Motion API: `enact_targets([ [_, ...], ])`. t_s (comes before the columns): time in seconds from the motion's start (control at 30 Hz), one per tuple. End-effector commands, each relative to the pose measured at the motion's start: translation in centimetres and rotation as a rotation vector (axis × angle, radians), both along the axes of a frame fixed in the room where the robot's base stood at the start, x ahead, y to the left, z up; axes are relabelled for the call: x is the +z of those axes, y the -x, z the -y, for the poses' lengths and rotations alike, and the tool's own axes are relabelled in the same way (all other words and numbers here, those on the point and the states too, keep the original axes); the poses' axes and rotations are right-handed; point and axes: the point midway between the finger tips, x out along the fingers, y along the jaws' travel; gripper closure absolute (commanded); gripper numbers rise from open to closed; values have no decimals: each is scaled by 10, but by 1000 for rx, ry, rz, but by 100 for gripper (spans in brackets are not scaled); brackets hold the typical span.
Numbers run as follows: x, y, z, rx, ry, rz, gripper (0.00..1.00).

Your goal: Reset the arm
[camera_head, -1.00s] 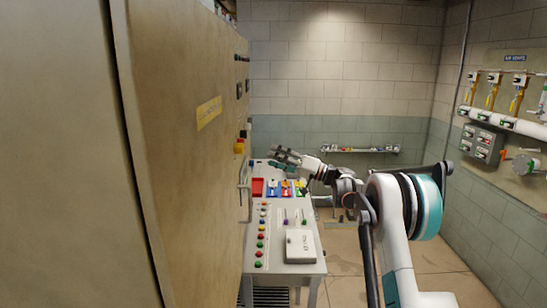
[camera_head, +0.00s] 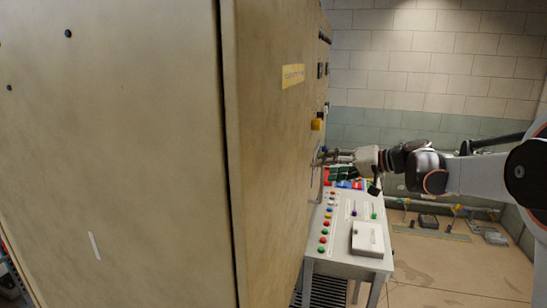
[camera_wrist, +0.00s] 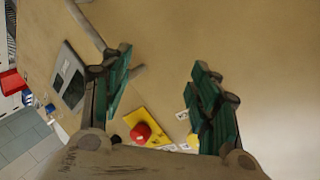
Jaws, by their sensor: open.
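My arm reaches in from the right in the head view. My gripper (camera_head: 332,155) is beside the front of the beige cabinet (camera_head: 275,190), close to its upright door handle (camera_head: 313,170). In the wrist view my gripper (camera_wrist: 163,85) has its two green-padded fingers spread apart, with nothing held between them. The cabinet front (camera_wrist: 165,40) fills the space beyond the fingers. A grey bar, apparently the handle (camera_wrist: 84,22), passes behind the left finger. A red button on a yellow plate (camera_wrist: 155,120) shows below, between the fingers. Whether a finger touches the bar, I cannot tell.
A control desk (camera_head: 345,238) with coloured buttons and a white box (camera_head: 367,238) stands beyond the cabinet, below my gripper. A yellow button housing (camera_head: 317,124) sticks out of the cabinet front. Valves and pipes (camera_head: 455,215) lie along the back wall. Floor (camera_head: 450,270) is open at right.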

Motion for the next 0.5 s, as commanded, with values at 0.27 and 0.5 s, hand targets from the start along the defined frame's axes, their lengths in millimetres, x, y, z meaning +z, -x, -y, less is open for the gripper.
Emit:
enact_targets([
  [0.27, -46, 93, -25, -69, 213, -129, 44],
  [0.5, -92, 176, -26, -146, 398, -197, 44],
])
